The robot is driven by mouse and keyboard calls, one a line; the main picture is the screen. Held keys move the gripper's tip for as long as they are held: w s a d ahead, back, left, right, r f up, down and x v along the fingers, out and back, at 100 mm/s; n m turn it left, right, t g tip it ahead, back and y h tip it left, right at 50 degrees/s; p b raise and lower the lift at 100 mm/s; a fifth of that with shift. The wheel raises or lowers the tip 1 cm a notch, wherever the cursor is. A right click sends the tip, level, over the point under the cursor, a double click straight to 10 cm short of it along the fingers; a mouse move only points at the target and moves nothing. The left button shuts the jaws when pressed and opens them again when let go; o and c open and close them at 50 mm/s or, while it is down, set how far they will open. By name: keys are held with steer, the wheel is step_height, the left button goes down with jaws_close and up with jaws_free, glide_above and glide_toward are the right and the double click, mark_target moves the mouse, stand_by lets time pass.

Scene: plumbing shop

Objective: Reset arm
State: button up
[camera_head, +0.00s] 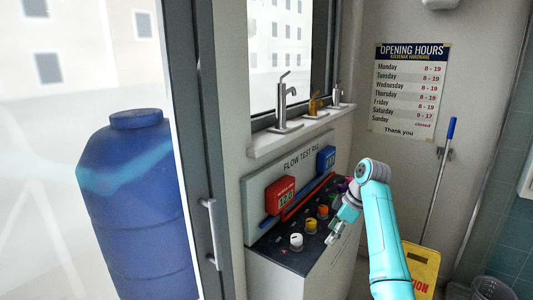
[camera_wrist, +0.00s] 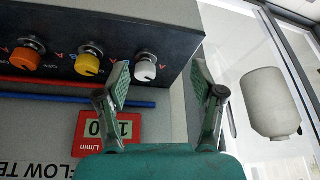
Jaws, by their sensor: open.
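My gripper (camera_head: 337,231) is at the end of my turquoise arm, over the front edge of the flow test rig (camera_head: 262,178). In the wrist view my gripper (camera_wrist: 162,85) is open, its two fingers apart with nothing held between them. The white knob (camera_wrist: 146,68) of the rig is close to the left finger in that view; I cannot tell whether they touch. A yellow knob (camera_wrist: 89,62) and an orange knob (camera_wrist: 27,56) sit in the same row. In the head view the white knob (camera_head: 296,241) is at the near end.
A red meter (camera_head: 280,195) and a blue meter (camera_head: 326,159) stand on the rig. Taps (camera_head: 286,105) stand on the sill above. A glass door with a handle (camera_head: 213,232) is at the left, a blue tank (camera_head: 135,210) behind it. A yellow floor sign (camera_head: 424,264) is right of my arm.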

steer(key=s+a+f+m+t, duration=0.1)
steer(key=s+f+m, duration=0.15)
steer(key=f, duration=0.65)
steer(key=s+a+f+m+t+h, duration=0.1)
steer(key=s+f, duration=0.3)
steer(key=f, duration=0.5)
steer(key=s+a+f+m+t, duration=0.1)
steer(key=s+f, duration=0.2)
steer(key=f, duration=0.6)
steer(key=s+f+m+t+h, duration=0.1)
steer(key=s+f+m+t, duration=0.1)
steer(key=s+f, duration=0.55)
steer(key=s+f+m+t+h, duration=0.15)
steer(key=s+f, duration=0.35)
steer(key=s, duration=0.6)
steer(key=s+r+m+t, duration=0.2)
steer(key=s+r, duration=0.1)
steer(key=s, duration=0.8)
steer(key=s+r+m+t, duration=0.1)
steer(key=s+r+m, duration=0.1)
steer(key=s, duration=0.9)
steer(key=s+r+m+t, duration=0.1)
steer(key=s+r+t, duration=0.1)
steer(key=s+r, duration=0.6)
steer(key=s+r+m+t, duration=0.1)
steer(key=s+r, duration=0.7)
steer(key=r, duration=0.5)
steer(key=shift+d+t+h, duration=0.35)
steer(key=shift+d+h, duration=0.05)
steer(key=shift+h, duration=0.05)
